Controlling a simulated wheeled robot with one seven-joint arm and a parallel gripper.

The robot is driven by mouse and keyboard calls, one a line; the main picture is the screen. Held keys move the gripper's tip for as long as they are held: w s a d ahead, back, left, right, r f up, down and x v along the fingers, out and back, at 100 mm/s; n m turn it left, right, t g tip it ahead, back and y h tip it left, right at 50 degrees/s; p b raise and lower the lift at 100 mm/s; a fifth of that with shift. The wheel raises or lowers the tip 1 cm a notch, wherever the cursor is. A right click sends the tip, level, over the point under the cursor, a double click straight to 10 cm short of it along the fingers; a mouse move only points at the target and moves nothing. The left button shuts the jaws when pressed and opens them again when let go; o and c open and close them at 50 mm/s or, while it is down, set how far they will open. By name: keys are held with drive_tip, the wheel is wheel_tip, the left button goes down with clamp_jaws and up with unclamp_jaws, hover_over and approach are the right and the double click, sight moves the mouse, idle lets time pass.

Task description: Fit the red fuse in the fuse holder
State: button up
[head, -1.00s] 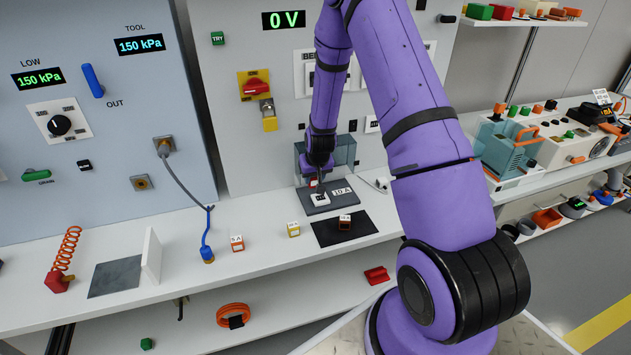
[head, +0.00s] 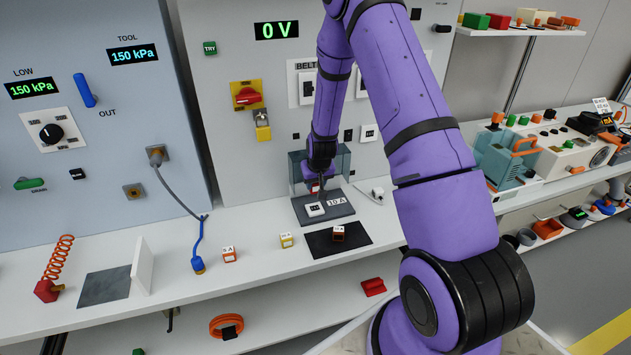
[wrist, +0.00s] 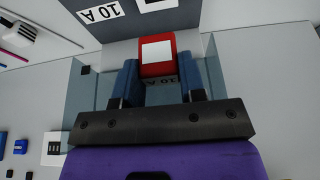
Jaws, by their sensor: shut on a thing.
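My gripper (wrist: 158,80) is shut on the red fuse (wrist: 158,58), which has a white face and sits between the two blue fingertips in the wrist view. In the head view my gripper (head: 317,188) points down over the back of a dark plate (head: 345,208) marked 10 A, with the fuse a small red patch at its tip.
A white plug (head: 377,193) lies right of the plate. A padlock (head: 262,128) hangs on the panel behind.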

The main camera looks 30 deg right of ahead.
drive_tip(key=shift+f, duration=3.55)
drive_tip(key=shift+f, duration=0.2)
drive_tip(key=o, duration=1.1)
drive_tip(key=v, duration=1)
drive_tip(key=shift+s+r, duration=0.2)
drive_tip(key=shift+r, duration=0.15)
drive_tip(key=shift+r, duration=0.1)
